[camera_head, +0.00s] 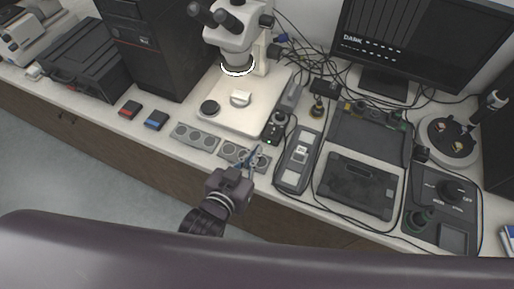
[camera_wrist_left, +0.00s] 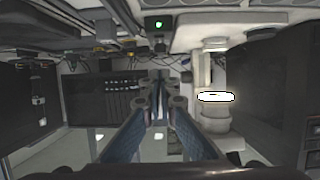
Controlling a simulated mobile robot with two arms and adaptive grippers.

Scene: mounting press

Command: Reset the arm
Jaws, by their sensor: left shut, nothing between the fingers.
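My left gripper (camera_head: 251,154) reaches in at the front edge of the bench, low in the middle of the head view. Its narrow bluish fingers are shut with nothing between them, and they show over a grey plate with round wells (camera_head: 244,156). In the left wrist view the same left gripper (camera_wrist_left: 157,92) shows its two blue fingers coming together in the middle. I cannot tell whether the fingertips touch the plate. My right gripper is in neither view.
A microscope (camera_head: 238,35) stands behind on a white base (camera_head: 231,115). A monitor (camera_head: 425,40) and dark tower (camera_head: 150,45) stand at the back. Grey control boxes (camera_head: 297,160) and a black case (camera_head: 357,186) crowd the right. Red (camera_head: 130,109) and blue (camera_head: 157,120) boxes sit left.

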